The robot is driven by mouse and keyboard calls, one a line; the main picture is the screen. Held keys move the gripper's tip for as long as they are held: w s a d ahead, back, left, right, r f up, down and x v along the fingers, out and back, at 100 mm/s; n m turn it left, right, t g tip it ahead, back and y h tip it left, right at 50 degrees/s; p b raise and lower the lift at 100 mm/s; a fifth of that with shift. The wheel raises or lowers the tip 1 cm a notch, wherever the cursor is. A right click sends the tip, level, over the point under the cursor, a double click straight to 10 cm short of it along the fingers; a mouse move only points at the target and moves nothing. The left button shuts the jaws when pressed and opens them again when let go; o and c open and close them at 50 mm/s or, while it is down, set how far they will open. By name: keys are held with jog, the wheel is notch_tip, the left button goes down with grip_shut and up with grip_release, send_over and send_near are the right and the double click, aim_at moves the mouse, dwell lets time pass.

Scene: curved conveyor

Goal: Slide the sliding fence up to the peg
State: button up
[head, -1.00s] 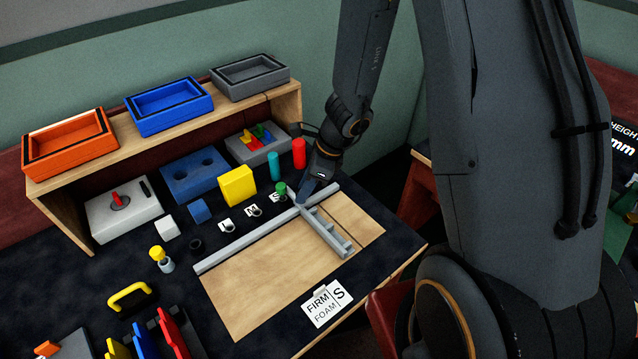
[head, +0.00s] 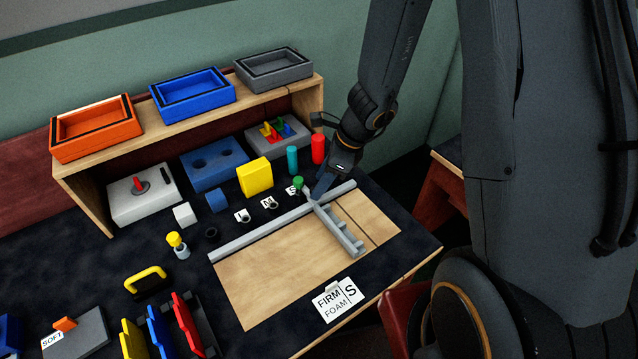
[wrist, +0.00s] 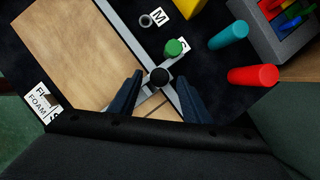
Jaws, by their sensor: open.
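The sliding fence (head: 340,232) is a grey notched bar lying across the wooden board (head: 262,275). It meets the long grey rail (head: 258,232) at the board's far edge. My gripper (head: 319,194) points down at the rail end of the fence. In the wrist view my gripper (wrist: 159,76) is open, its two dark fingers on either side of a round black knob (wrist: 159,77). I cannot tell whether they touch it. A short green cylinder (head: 298,184) stands beside the rail, left of my gripper. I cannot tell which piece is the peg.
Teal (head: 292,160) and red (head: 318,149) cylinders stand behind my gripper. A yellow block (head: 254,176) and labelled rings are behind the rail. A FIRM FOAM card (head: 338,300) is at the board's front edge. The board left of the fence is clear.

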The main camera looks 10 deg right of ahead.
jog(key=v, duration=0.6)
jog(key=shift+p, duration=0.4)
jog(key=shift+s+r, duration=0.1)
jog(key=shift+r, duration=0.05)
jog(key=s+d+r+n+h, duration=0.2)
jog(key=s+r+n, duration=0.2)
jog(key=n, duration=0.7)
jog(key=s+d+r+n+h, duration=0.2)
jog(key=s+n, duration=0.4)
jog(key=n, duration=0.5)
notch_tip(320, 180, up, 3)
jog(key=shift+s+d+f, duration=0.15)
jog(key=shift+s+d, duration=0.1)
jog(key=shift+d, duration=0.3)
